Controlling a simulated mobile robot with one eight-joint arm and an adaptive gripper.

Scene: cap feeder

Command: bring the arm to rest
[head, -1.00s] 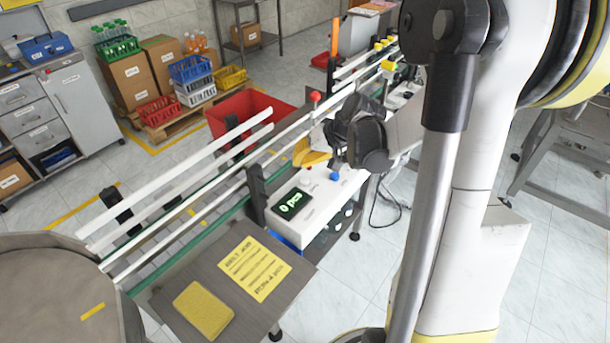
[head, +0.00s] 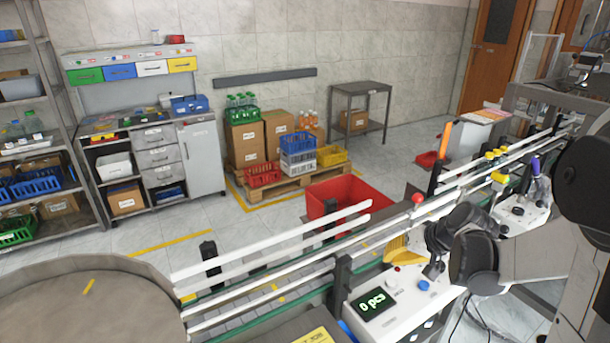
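My arm comes in from the right edge in the head view, with dark joints and a grey link. Its dark end reaches over the white control box (head: 385,318) of the feeder. My gripper (head: 434,268) is just right of a yellow part (head: 402,252) above the box; whether they touch is unclear. The fingers are small and partly hidden by the wrist, so their opening cannot be made out. I see no object clearly held.
The conveyor rails (head: 285,240) run from the round table (head: 85,300) to the upper right. A red bin (head: 345,195) stands behind them. The box display (head: 372,302) reads 0 pcs. Crates on a pallet (head: 285,185) are farther back, with clear floor to their left.

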